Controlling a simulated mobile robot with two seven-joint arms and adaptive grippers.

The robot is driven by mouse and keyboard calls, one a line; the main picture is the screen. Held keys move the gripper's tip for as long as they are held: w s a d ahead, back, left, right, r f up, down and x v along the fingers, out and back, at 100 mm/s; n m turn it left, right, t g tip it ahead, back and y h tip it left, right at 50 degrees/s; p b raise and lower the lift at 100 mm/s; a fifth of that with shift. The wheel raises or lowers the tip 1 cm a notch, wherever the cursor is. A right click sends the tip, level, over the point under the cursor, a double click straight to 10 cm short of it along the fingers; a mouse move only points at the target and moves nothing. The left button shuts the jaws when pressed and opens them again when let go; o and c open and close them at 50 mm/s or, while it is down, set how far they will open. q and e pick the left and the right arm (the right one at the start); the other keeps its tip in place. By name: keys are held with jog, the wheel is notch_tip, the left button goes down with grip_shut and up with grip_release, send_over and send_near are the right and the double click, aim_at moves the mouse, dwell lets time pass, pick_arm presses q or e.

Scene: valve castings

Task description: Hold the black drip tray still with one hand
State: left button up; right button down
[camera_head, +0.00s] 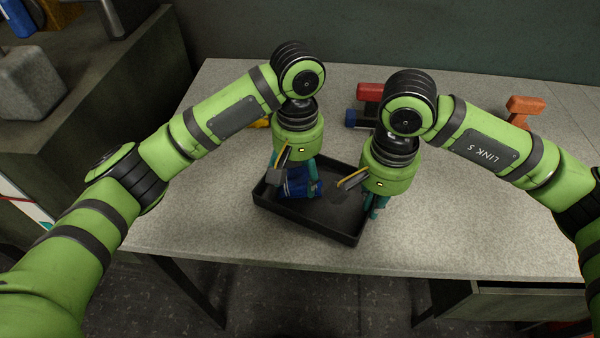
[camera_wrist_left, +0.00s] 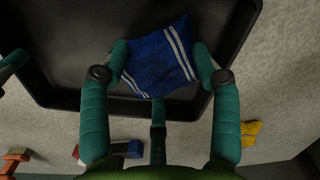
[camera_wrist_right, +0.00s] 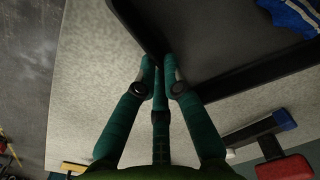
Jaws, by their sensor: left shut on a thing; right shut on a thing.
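The black drip tray (camera_head: 331,222) lies on the grey table near its front edge. A blue cloth with white stripes (camera_head: 299,187) lies bunched in the tray's left part; it also shows in the left wrist view (camera_wrist_left: 160,62). My left gripper (camera_wrist_left: 160,58) is over the tray, its fingers closed on the cloth from both sides. My right gripper (camera_wrist_right: 160,66) is at the tray's right side, its fingertips closed on the tray's rim (camera_wrist_right: 140,35). In the head view, my right gripper's wrist partly hides that rim.
Behind the tray stand a casting with a red top (camera_head: 370,91) and blue end, partly hidden by my right arm, and an orange-red one (camera_head: 525,108). A yellow piece (camera_head: 262,122) sits behind my left arm. A cabinet (camera_head: 140,80) stands left. The front right tabletop is clear.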

pick_arm(q)
jog(key=shift+r, duration=3)
jog(key=shift+r, duration=1.5)
pick_arm(e)
jog(key=c, duration=1.3)
grip_release()
